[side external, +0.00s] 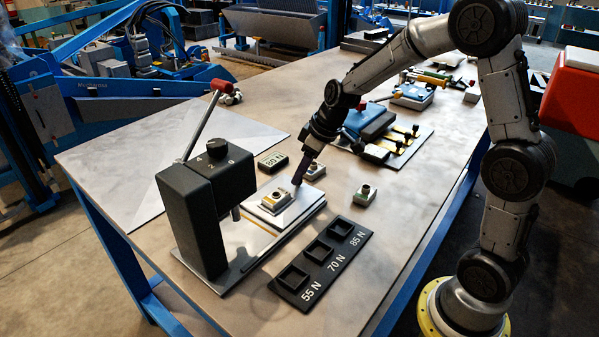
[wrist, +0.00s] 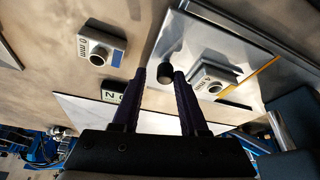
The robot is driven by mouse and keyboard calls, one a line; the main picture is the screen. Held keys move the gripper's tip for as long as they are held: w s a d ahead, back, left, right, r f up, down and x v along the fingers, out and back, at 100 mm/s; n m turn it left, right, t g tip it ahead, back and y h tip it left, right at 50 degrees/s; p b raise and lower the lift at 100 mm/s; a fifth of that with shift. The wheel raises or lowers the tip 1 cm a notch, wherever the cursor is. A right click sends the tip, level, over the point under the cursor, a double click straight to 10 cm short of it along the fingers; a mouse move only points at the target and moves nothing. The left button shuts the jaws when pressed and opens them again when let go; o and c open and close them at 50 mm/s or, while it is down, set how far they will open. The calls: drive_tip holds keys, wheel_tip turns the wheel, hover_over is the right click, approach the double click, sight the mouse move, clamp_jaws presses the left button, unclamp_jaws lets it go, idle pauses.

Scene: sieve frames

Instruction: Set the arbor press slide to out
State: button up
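The arbor press (side external: 205,205) is a black column with a dial on top and a red-knobbed lever (side external: 205,120) leaning up. Its pale slide plate (side external: 300,211) lies on the base, to the right of the ram (side external: 236,213). A small light fixture (side external: 268,204) sits on the slide and also shows in the wrist view (wrist: 208,82). My gripper (side external: 298,182) points down at the slide's far side. In the wrist view, my gripper's dark fingers (wrist: 161,74) are apart. A round black knob (wrist: 165,72) shows between the tips, with visible gaps; contact is not seen.
A black tray (side external: 318,268) with sockets marked 55 N, 70 N and 85 N lies in front. A small block (side external: 363,196) stands right of the slide, another (side external: 314,171) behind my gripper. A dark display (side external: 272,162) lies behind the press. Blue tooling (side external: 370,122) stands farther back.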

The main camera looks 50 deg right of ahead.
drive_tip(key=shift+o, duration=1.2)
drive_tip(key=shift+a, duration=0.1)
drive_tip(key=v, duration=1.3)
drive_tip(key=shift+r, duration=0.4)
drive_tip(key=shift+s, duration=0.1)
